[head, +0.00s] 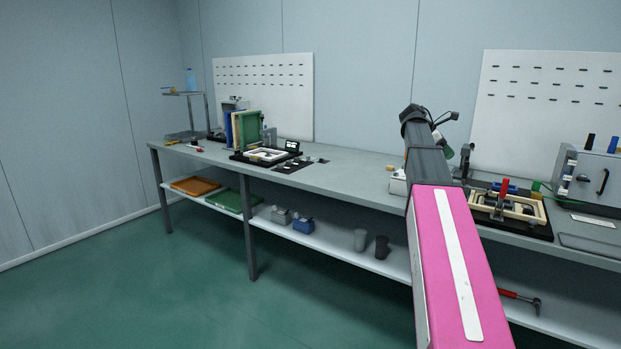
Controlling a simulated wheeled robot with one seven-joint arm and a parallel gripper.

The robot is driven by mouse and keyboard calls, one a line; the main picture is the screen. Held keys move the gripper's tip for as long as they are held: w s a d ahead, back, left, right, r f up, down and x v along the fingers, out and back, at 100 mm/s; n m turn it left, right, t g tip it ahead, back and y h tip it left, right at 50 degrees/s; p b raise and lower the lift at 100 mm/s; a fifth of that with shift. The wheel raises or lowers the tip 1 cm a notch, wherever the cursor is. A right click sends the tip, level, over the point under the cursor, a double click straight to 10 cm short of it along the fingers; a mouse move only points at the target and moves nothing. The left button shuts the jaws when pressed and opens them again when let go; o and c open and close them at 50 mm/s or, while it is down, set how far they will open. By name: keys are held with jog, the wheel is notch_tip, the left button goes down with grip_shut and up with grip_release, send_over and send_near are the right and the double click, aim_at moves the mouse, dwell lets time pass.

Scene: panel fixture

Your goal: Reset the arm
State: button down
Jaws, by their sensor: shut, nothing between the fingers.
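My arm reaches up from the lower right in the head view, with a pink link in front and a dark grey link and joint at its top. My gripper's fingers cannot be made out; the end of the arm is hidden behind its own links. The panel fixture (590,175), a grey box with a dark handle and switches, stands at the right on the bench (350,173).
A tan-framed fixture (507,207) with a red handle lies on the bench right of my arm. Green and blue panels (248,131) stand on the far bench. The lower shelf (340,244) holds trays, cups and a red-handled tool (518,297). The green floor at left is clear.

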jog(key=s+a+f+m+t+y, duration=0.15)
jog(key=a+f, duration=0.25)
jog(key=f, duration=0.5)
jog(key=s+a+f+m+y, duration=0.15)
jog(key=a+f, duration=0.35)
jog(key=f, duration=0.5)
jog(key=s+a+f+m+t+y, duration=0.1)
jog(key=s+a+f+m, duration=0.2)
jog(key=f, duration=0.6)
jog(key=s+a+f+m+y, duration=0.2)
jog(key=s+a+f+m, duration=0.2)
jog(key=s+a+f, duration=0.3)
jog(key=s+a+f+m+y, duration=0.3)
jog(key=s+a+f, duration=0.4)
jog(key=f, duration=0.4)
jog(key=shift+s+a+f+m, duration=0.15)
jog(key=shift+a+f+m, duration=0.1)
jog(key=shift+a+m, duration=0.6)
